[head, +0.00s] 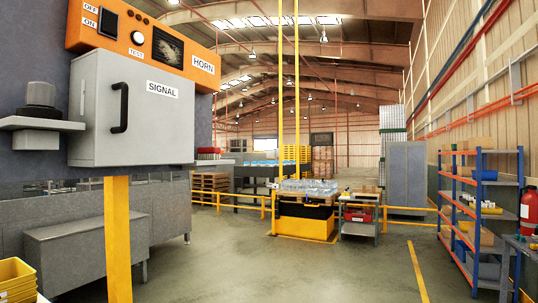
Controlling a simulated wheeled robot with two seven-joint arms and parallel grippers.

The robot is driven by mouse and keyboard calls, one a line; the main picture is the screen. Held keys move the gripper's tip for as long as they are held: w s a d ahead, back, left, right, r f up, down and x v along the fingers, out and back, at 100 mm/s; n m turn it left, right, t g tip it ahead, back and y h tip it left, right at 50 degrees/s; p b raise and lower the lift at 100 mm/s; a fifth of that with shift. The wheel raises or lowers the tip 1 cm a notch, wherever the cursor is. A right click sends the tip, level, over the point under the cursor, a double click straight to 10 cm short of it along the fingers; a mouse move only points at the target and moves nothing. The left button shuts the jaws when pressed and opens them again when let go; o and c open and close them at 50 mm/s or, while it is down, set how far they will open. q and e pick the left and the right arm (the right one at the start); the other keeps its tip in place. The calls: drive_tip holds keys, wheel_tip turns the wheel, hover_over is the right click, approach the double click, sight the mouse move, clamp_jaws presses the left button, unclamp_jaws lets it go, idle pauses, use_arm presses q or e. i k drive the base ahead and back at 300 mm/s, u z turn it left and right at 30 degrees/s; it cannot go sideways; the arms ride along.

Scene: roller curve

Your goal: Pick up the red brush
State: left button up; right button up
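I cannot make out a red brush in the head view. Small items on a small grey table (360,202) in the middle distance are too small to tell apart. A red object (357,216) sits on that table's lower shelf, and its shape is unclear. Neither of my grippers is in view.
A grey SIGNAL cabinet (133,115) and an orange HORN panel (146,38) stand close at left on a yellow post (118,240). Yellow bins (17,280) are at lower left. A blue shelf rack (476,175) and red extinguisher (529,213) are at right. The middle floor is clear.

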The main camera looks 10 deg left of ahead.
sight(204, 153)
drive_tip(key=z, duration=0.35)
drive_tip(key=i, duration=1.4)
drive_tip(key=u, duration=0.4)
